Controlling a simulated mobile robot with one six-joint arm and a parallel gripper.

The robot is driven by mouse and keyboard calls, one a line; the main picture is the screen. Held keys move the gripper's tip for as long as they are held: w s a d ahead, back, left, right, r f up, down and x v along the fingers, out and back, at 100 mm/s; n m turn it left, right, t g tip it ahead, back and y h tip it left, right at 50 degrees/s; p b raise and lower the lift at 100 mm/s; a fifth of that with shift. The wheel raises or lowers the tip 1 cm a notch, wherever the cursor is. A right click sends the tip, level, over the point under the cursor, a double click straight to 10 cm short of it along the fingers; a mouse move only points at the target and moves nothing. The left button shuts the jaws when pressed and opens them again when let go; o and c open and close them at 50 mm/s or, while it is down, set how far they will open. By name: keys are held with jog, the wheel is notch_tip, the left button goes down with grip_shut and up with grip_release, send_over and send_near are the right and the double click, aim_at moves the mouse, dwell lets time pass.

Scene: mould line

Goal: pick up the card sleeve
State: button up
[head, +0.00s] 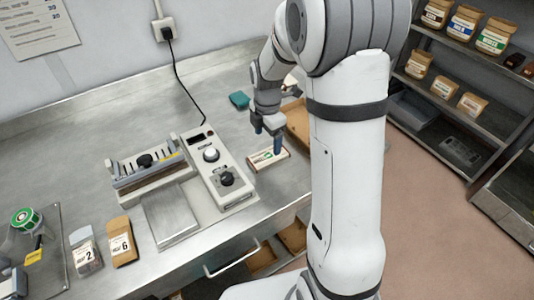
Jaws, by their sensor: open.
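The card sleeve (280,161) appears to be the flat, pale rectangular piece with a printed label and brownish edges. It lies on the steel bench, right of the control box. My gripper (267,143) points down over its back part, with two dark fingers apart and nothing seen between them. The nearer fingertip overlaps the sleeve in the picture. I cannot tell whether it touches the sleeve or hovers above it.
A control box with knobs (224,183) and a mould press (148,167) stand left of the sleeve. A brown tray (298,122) is close behind it, partly hidden by my arm. A teal block (239,99) lies further back.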

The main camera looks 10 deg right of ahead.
aim_at(269, 156)
jog(key=f, duration=0.3)
jog(key=f+p, duration=0.1)
jog(key=f, duration=0.3)
jog(key=shift+s+d+p, duration=0.1)
jog(key=shift+d+p, duration=0.1)
jog(key=shift+p, duration=0.1)
jog(key=shift+r, duration=0.1)
jog(key=shift+c, duration=0.3)
jog(key=c, duration=1)
